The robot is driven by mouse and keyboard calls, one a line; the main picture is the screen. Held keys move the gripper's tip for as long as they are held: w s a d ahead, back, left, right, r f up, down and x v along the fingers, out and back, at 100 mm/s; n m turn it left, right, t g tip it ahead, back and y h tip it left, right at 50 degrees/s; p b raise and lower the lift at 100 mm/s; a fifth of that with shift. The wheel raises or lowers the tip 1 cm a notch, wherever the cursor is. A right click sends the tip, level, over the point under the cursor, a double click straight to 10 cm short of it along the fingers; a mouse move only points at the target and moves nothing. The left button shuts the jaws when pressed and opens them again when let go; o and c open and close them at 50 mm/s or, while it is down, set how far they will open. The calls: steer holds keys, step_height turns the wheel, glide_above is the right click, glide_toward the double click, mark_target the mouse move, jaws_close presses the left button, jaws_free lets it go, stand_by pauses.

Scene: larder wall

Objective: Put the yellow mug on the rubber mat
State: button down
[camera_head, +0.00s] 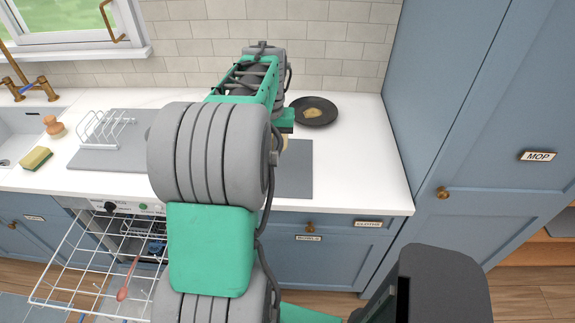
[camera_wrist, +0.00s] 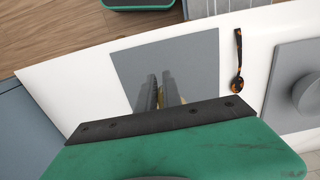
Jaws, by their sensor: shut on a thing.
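A flat grey mat (camera_head: 299,175) lies on the white counter, partly hidden behind my arm. In the wrist view the mat (camera_wrist: 195,60) lies below my gripper. My gripper (camera_wrist: 159,84) is shut on a yellow thing, which fits the yellow mug (camera_wrist: 160,97); only a thin strip of it shows between the fingers. In the head view a small yellowish patch of the mug (camera_head: 285,143) shows beside my arm, over the mat's far left part. I cannot tell whether the mug touches the mat.
A dark pan (camera_head: 314,111) stands behind the mat. A white dish rack (camera_head: 104,128) stands on a grey board (camera_head: 92,159) at the left. A black-and-orange spoon (camera_wrist: 238,62) lies beside the mat. A pulled-out dishwasher rack (camera_head: 90,262) is below the counter. Counter right of the mat is clear.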

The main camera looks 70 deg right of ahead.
steer(key=s+f, duration=0.1)
steer(key=s+d+f, duration=0.1)
steer(key=f, duration=0.1)
steer(key=s+d+f+p, duration=0.1)
steer(key=s+f, duration=0.1)
steer(key=shift+d+f, duration=0.15)
steer(key=shift+f, duration=0.05)
steer(key=f, duration=0.3)
steer(key=shift+s+p, duration=0.2)
steer(key=shift+p, duration=0.15)
steer(key=shift+f, duration=0.3)
steer(key=c, duration=2)
jaws_free()
steer(key=shift+f, duration=0.2)
steer(key=o, duration=0.5)
steer(key=shift+r, duration=0.15)
